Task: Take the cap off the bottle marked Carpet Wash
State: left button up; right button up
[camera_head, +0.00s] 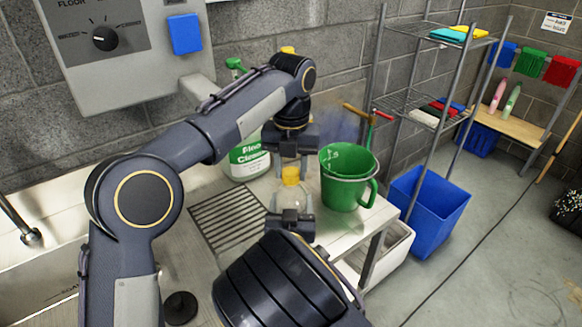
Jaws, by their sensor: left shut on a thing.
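A clear bottle (290,196) with a yellow cap (290,173) is at the right part of the metal counter, in front of the green bucket. Its label is not readable, so I cannot tell if it reads Carpet Wash. My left gripper (291,170) points down from above, its fingers shut on the yellow cap. The cap still shows on the bottle's neck. My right gripper (290,200) reaches in from the bottom, with a finger on each side of the bottle's body, and looks shut on it. The bottle's lower part is hidden.
A green-labelled cleaner bottle (249,158) stands just behind left, and a green bucket (346,182) close on the right. A drain grate (228,214) and sink (40,278) lie left. A wire shelf (420,105) and blue bin (428,205) stand right.

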pick_arm(q)
jog(key=n, duration=1.3)
jog(key=shift+r+n, duration=0.1)
jog(key=shift+n, duration=0.3)
jog(key=n, duration=0.7)
jog(key=shift+n, duration=0.4)
jog(key=n, duration=3.2)
